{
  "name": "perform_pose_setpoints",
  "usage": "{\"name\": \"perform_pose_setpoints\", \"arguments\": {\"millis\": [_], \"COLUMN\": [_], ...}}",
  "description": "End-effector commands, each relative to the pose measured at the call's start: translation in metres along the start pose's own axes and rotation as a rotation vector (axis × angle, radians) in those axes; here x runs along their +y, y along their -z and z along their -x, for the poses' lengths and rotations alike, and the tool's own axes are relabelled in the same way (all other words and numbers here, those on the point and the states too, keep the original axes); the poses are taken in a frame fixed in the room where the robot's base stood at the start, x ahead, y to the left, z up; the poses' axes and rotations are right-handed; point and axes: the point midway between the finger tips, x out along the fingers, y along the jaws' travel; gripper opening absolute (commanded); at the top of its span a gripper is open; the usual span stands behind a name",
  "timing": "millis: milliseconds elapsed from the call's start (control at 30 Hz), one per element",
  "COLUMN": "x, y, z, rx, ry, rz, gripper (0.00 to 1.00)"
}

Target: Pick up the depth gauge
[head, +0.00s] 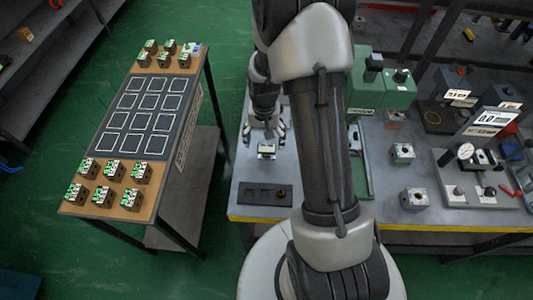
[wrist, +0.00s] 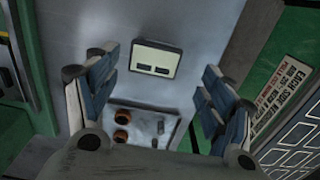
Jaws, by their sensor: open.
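A small block with a pale face and two dark windows (wrist: 157,58) lies on the grey bench, and it also shows in the head view (head: 267,150). It looks like the depth gauge, though its shape is too small to be sure. My gripper (head: 265,133) is above and just behind it in the head view, pointing down. In the wrist view my gripper (wrist: 159,64) is open, with a finger on each side and the block apart from both, near the far end of the gap. Nothing is between the fingers in their grasp.
A dark slotted tray (head: 250,194) lies in front of the block at the bench edge. Green machines (head: 381,95), metal valve blocks (head: 414,198) and a dial-gauge stand (head: 450,185) are to the right. A separate table (head: 127,210) with several blocks stands left across a gap.

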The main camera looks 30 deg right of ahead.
Motion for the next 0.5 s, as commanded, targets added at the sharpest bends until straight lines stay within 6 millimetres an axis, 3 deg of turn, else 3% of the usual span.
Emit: {"name": "perform_pose_setpoints", "arguments": {"millis": [100,333,500], "x": [0.000,0.002,0.008], "y": [0.000,0.000,-0.002], "z": [-0.014,-0.026,-0.052], "rx": [0.001,0.001,-0.001], "ry": [0.000,0.000,0.000], "rz": [0.000,0.000,-0.001], "gripper": [0.75,0.75,0.75]}}
